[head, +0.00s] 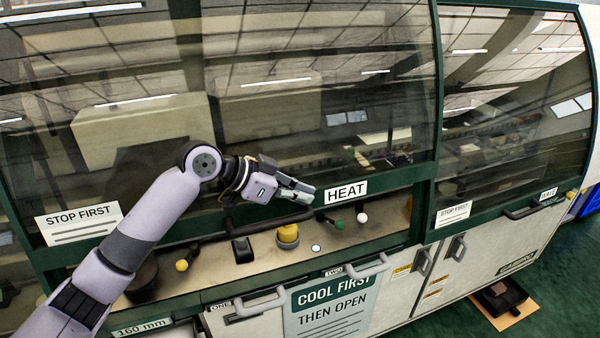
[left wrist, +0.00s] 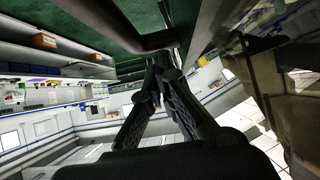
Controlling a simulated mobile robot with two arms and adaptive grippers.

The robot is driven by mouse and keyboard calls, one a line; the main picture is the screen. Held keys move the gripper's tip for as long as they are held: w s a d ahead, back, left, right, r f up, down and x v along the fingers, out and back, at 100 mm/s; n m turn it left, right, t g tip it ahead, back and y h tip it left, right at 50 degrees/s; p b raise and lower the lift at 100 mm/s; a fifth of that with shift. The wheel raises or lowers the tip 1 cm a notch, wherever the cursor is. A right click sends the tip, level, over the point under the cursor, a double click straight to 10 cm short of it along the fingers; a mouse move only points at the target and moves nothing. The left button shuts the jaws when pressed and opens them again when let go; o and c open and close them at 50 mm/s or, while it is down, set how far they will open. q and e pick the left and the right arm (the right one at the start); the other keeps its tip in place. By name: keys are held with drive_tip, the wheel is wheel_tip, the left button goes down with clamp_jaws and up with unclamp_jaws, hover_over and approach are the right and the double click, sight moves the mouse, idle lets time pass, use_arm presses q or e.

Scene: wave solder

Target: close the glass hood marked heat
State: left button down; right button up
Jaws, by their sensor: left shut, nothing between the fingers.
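The glass hood marked HEAT (head: 300,110) is the large curved pane in the middle of the head view, in a dark green frame. Its HEAT label (head: 346,191) is on the lower rail. A dark bar handle (head: 270,222) runs below that rail. A strip of ledge with controls shows beneath the rail; I cannot tell the exact gap. My left gripper (head: 305,191) is shut and empty, in front of the rail just left of the label. In the left wrist view its fingertips (left wrist: 163,60) are close to a dark bar (left wrist: 130,45); contact is unclear. My right gripper is not in view.
Yellow (head: 288,235), green and white knobs stand on the ledge. White cabinet doors with grey handles (head: 260,302) and a COOL FIRST THEN OPEN sign (head: 332,308) are below. A neighbouring hood (head: 515,100) with its own handle is at right. A STOP FIRST sign (head: 80,222) is at left.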

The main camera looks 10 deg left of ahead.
use_arm(q)
wheel_tip(320, 180, down, 25)
drive_tip(key=s+d+b, duration=0.1)
drive_tip(key=s+b, duration=0.1)
drive_tip(key=b, duration=0.9)
